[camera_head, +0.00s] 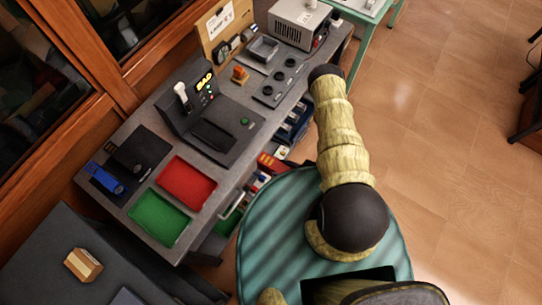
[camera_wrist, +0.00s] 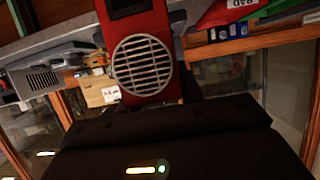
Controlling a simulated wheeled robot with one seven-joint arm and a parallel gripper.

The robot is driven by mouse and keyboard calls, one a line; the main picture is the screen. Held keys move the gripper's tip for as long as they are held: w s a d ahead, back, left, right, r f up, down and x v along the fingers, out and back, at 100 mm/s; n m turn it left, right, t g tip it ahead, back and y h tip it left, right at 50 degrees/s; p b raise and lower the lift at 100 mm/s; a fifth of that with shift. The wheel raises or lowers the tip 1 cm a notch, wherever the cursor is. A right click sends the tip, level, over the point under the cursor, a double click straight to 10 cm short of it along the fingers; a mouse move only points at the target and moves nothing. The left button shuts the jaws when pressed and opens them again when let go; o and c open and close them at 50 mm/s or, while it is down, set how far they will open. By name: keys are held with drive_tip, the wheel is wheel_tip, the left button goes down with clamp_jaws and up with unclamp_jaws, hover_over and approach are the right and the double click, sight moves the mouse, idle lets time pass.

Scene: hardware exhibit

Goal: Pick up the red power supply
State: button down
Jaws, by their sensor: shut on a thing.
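The red power supply (camera_wrist: 143,55), a red box with a round silver fan grille, fills the upper middle of the wrist view. My gripper (camera_wrist: 150,100) is shut on it, with the dark gripper body below it in the picture. The fingertips are mostly hidden by the supply and the gripper body. In the head view my arm covers that area, and I cannot make out the gripper or the held supply there.
A grey workbench (camera_head: 130,205) carries a red tray (camera_head: 187,183), a green tray (camera_head: 158,220), a dark tester (camera_head: 210,120) and a grey instrument box (camera_head: 299,22). A teal round-edged surface (camera_head: 275,240) lies under my arm. Open tiled floor (camera_head: 450,120) is on the right.

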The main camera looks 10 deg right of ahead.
drive_tip(key=shift+s+d+p, duration=0.35)
drive_tip(key=shift+s+d, duration=0.4)
drive_tip(key=shift+d, duration=0.1)
drive_tip(key=shift+w, duration=0.1)
